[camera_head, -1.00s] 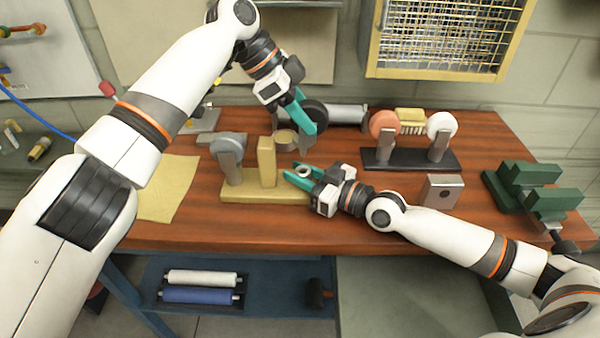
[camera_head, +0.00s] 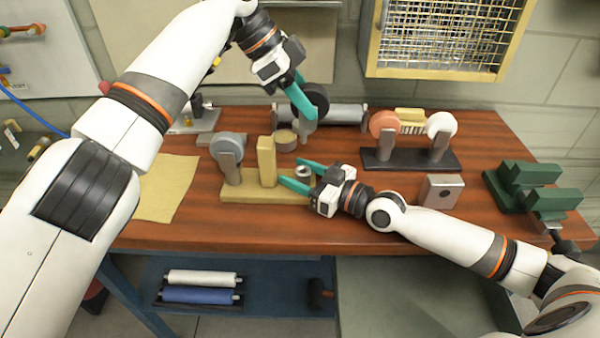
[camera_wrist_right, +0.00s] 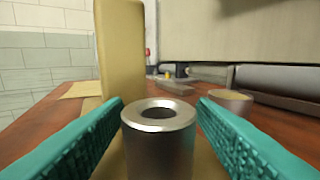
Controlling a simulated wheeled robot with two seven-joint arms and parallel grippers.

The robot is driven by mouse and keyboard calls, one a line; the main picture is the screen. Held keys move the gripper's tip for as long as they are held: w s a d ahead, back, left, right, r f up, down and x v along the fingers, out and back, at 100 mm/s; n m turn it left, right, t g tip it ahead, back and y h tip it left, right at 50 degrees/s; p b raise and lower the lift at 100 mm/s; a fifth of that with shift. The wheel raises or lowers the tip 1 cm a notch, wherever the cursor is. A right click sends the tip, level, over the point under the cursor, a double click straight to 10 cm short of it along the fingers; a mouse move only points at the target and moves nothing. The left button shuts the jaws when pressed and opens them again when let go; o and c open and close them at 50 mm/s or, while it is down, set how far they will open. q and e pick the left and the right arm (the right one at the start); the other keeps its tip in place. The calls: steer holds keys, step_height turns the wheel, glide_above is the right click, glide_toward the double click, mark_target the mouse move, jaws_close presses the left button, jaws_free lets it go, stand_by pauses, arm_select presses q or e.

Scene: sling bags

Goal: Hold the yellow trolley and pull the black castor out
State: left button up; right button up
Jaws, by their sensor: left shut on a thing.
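The yellow trolley (camera_head: 240,194) stands on the bench with a tall yellow post and a grey castor (camera_head: 228,147) at its left end. A hollow metal socket (camera_head: 303,172) is at its right end; its open top also shows in the wrist view (camera_wrist_right: 158,117). My left gripper (camera_head: 303,103) is shut on the black castor (camera_head: 317,97) and holds it above the socket, its grey stem hanging down clear of it. My right gripper (camera_head: 298,174) is open, its teal fingers on both sides of the socket with a gap each side.
A black stand (camera_head: 410,160) with orange and white wheels is at the right. A round tin (camera_head: 286,141) and a grey roller (camera_head: 345,114) lie behind. A metal block (camera_head: 442,191) and a green vise (camera_head: 530,188) are farther right. A yellow cloth (camera_head: 168,190) lies left.

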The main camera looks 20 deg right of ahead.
steer(key=v, duration=1.2)
stand_by(0.4)
